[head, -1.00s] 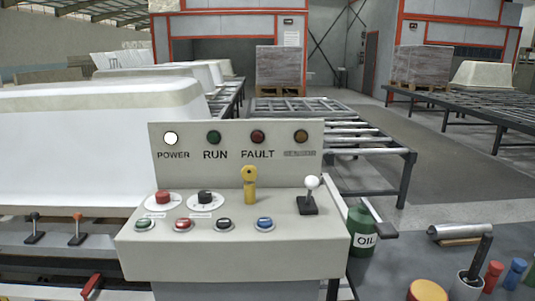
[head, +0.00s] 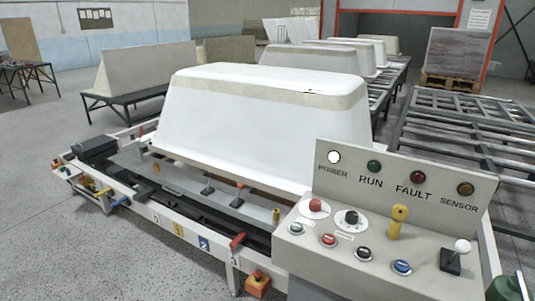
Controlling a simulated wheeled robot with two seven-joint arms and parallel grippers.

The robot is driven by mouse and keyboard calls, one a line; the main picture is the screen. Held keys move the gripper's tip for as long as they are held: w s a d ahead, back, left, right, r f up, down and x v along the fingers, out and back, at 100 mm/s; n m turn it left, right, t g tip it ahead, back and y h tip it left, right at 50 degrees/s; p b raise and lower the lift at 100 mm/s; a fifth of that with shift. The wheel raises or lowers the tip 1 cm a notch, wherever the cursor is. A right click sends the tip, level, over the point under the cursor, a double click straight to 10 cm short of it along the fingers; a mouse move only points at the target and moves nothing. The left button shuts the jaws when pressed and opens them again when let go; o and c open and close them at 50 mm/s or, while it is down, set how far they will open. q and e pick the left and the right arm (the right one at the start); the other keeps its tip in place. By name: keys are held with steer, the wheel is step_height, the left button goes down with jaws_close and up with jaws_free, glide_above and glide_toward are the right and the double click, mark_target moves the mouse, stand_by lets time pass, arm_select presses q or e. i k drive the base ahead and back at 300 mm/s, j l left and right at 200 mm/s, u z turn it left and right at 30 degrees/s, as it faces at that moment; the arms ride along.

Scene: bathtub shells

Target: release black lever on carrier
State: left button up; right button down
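The carrier (head: 181,205) is a long pale frame with dark rails, running from the left toward the control panel. A white bathtub shell (head: 260,125) sits upside down above it. Neither of my grippers is in view, and nothing touches the levers.
The control panel (head: 400,225) stands at front right, with lamps, buttons, a yellow key-like switch (head: 397,221) and a white-knobbed joystick (head: 456,256). More shells and roller tables stand behind. Grey floor at front left is clear.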

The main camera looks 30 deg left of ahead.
mark_target(210, 175)
steer(key=u, duration=1.35)
steer(key=i+z, duration=0.1)
steer(key=z, duration=0.25)
steer(key=j+z, duration=0.15)
steer(key=z, duration=0.2)
steer(key=i+j+z, duration=0.1)
steer(key=z, duration=0.2)
steer(key=i+j+z, duration=0.25)
steer(key=j, duration=0.35)
steer(key=i+j+z, duration=0.2)
steer(key=j, duration=0.4)
steer(key=j+z, duration=0.25)
steer(key=j, duration=0.35)
steer(key=i+j+z, duration=0.2)
steer(key=j, duration=2.25)
steer(key=i+z, duration=0.05)
steer(key=i, duration=0.05)
